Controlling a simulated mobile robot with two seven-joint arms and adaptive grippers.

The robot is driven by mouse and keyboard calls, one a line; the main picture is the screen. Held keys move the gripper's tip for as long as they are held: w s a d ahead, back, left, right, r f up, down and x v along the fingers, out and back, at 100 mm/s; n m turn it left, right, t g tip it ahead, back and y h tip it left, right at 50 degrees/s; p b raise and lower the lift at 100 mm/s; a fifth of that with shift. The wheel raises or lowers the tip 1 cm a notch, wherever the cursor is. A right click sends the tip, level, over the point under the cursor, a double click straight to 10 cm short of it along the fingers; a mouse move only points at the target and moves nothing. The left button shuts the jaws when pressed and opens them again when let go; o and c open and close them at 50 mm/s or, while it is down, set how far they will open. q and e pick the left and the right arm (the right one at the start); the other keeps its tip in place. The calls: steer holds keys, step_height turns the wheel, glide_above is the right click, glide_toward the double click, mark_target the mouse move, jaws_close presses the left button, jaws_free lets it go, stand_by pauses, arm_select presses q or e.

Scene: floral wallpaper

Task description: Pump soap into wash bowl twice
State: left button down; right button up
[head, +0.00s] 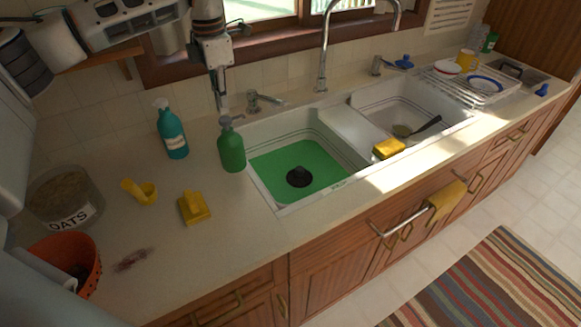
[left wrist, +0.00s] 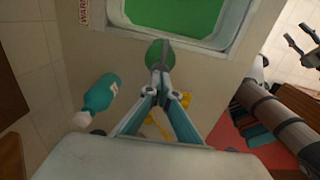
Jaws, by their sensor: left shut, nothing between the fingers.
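A green pump soap bottle (head: 231,146) stands upright on the counter at the left edge of the sink. My left gripper (head: 221,106) points down just above its pump head, shut and empty; I cannot tell whether the fingertips touch the pump. In the left wrist view, the shut fingers (left wrist: 160,76) overlap the green bottle (left wrist: 154,52). The left sink basin (head: 328,150), with a green bottom and a dark round drain piece, lies right of the bottle. My right gripper (left wrist: 301,42) shows small at the right of the left wrist view, its fingers apart.
A teal spray bottle (head: 173,138) stands left of the soap. The faucet (head: 324,60) rises behind the sink. A yellow sponge (head: 388,148) lies at the front.

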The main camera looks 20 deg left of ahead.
mark_target(225, 118)
arm_select(q)
steer(key=shift+f, duration=0.15)
steer(key=shift+f, duration=1.5)
steer(key=shift+r, duration=1.65)
step_height(225, 118, up, 6)
stand_by(0.5)
